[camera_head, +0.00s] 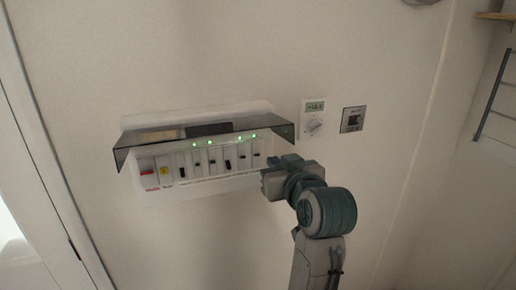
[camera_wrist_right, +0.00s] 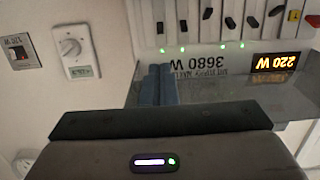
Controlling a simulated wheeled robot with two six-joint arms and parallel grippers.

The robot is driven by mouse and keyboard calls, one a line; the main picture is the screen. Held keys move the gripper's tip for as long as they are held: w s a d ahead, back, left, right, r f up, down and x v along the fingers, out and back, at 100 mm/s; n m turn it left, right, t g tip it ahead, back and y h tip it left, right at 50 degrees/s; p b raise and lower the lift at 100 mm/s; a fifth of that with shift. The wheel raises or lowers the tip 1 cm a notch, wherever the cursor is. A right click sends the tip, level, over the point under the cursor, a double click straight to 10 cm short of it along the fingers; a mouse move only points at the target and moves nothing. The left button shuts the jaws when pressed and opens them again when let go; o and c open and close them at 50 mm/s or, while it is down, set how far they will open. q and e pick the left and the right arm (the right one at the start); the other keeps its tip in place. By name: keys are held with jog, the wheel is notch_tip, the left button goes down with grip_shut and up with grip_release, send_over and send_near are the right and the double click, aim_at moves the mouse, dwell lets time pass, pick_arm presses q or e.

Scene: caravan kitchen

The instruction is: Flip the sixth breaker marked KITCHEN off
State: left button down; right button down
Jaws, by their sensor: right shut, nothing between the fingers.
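The breaker box (camera_head: 222,189) is on the wall with its smoky lid (camera_head: 150,136) raised. Its breakers stand in a row; the rightmost, the sixth (camera_head: 257,155), has a lit green light above it. In the right wrist view, which is upside down, this breaker's lever (camera_wrist_right: 160,27) is at the left end of the row, its green light lit. The KITCHEN marking is not readable. My right gripper (camera_head: 284,163) is at the box's lower right corner; its closed blue fingers (camera_wrist_right: 158,84) point toward the breakers, with nothing between them. My left gripper is not in view.
The lid overhangs the breakers. A lit display (camera_wrist_right: 275,61) reads 220 W. The wall below the box is clear.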

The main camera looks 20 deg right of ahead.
jog(key=p, duration=0.4)
send_near(256, 146)
jog(key=w, duration=0.5)
jog(key=shift+w+a+f, duration=0.1)
jog(key=shift+f, duration=0.25)
jog(key=shift+w+a+f, duration=0.1)
jog(key=shift+w+f, duration=0.05)
jog(key=shift+w, duration=0.45)
jog(key=shift+f, duration=0.1)
